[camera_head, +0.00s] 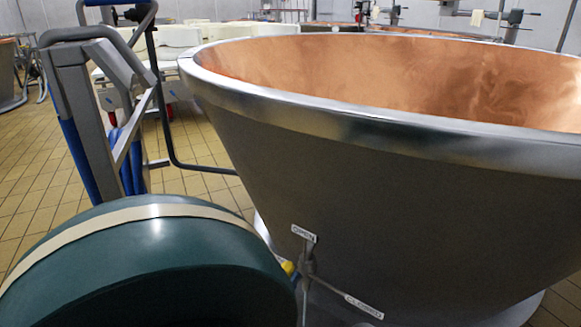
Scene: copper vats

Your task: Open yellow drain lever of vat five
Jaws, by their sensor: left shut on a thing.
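The vat (330,185) is a large steel cone with a copper inside and fills the right of the head view. Low on its front are an OPEN label (304,233) and, lower right, a CLOSED label (364,305). A small piece of the yellow drain lever (288,268) shows left of and below the OPEN label. My left gripper (306,264) is at the lever, small and grey, and shut on it. My dark green left arm fills the lower left foreground and hides much of the lever and gripper. My right gripper is not in view.
A grey metal frame with blue parts (95,110) stands left of the vat, with a dark bent tube reaching toward it. White containers (175,40) stand behind. Tiled floor (35,165) is clear at the left. More vats stand at the back.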

